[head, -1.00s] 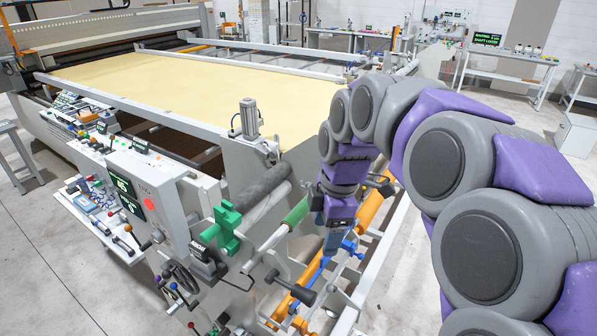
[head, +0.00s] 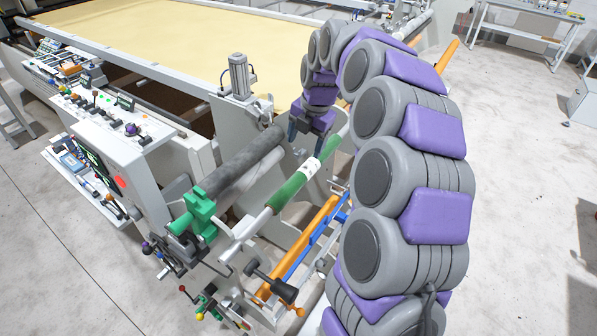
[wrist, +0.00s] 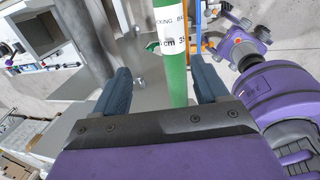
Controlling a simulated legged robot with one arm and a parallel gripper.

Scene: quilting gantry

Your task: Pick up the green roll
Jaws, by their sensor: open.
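The green roll (head: 288,190) is a long bar with a white printed label (head: 312,166) around its middle. It lies slanted beside the dark grey roller at the front end of the machine. My gripper (head: 306,138) is above the roll's upper part, pointing down. In the wrist view the green roll (wrist: 176,82) passes between my two open blue fingers, nearer the right one, with its label (wrist: 172,35) just beyond the fingertips. The roll's lower part there is hidden by my gripper body. I cannot tell how far the roll lies below the fingers.
The dark grey roller (head: 246,163) and its green bracket (head: 196,212) are left of the roll. An orange bar (head: 300,247) and a blue bar (head: 318,238) run below it. A grey motor (head: 238,76) stands upright near the cream fabric (head: 190,45).

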